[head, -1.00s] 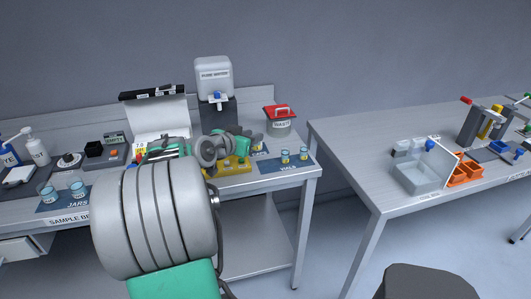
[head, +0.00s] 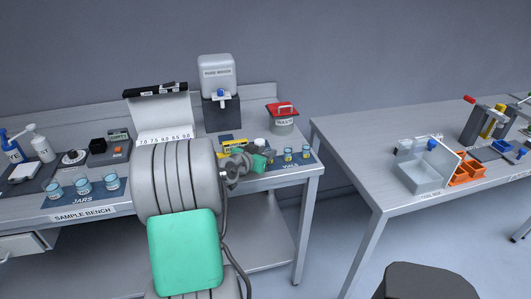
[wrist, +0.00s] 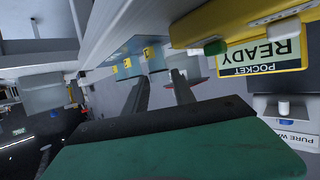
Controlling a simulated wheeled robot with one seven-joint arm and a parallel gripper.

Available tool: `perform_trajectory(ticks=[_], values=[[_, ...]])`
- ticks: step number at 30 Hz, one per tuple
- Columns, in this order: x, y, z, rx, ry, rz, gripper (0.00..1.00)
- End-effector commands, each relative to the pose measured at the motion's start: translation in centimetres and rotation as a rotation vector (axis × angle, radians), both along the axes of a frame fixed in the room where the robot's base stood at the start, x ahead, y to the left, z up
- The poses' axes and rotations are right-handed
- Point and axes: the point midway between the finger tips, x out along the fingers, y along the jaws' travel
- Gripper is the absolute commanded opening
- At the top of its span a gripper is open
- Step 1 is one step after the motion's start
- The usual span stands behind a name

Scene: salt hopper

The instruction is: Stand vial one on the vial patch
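Vial one (head: 270,156), a small clear vial with a yellow label, is upright at the left end of the blue vial patch (head: 293,168), close to its surface. Two similar vials (head: 288,155) (head: 305,152) stand to its right on the patch. My gripper (wrist: 160,76) has its fingers either side of the nearest vial (wrist: 153,56), which fills the gap, so it looks shut on vial one. In the head view my arm hides much of the gripper. Whether the vial's base touches the patch is hard to tell.
A yellow pocket unit (wrist: 260,50) is close beside my gripper. The red-lidded waste bin (head: 283,120) and water dispenser (head: 218,85) stand behind. Several jars (head: 83,186) are at the left. The bench's front edge is just before the patch.

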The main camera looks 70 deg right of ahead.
Motion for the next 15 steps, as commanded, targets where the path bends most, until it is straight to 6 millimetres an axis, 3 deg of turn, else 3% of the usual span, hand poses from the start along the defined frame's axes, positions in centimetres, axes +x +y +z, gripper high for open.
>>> perform_trajectory(ticks=[6,15], values=[[0.0,0.0,0.06,0.0,0.0,0.0,0.48],[0.01,0.01,0.73,0.0,0.0,0.0,0.48]])
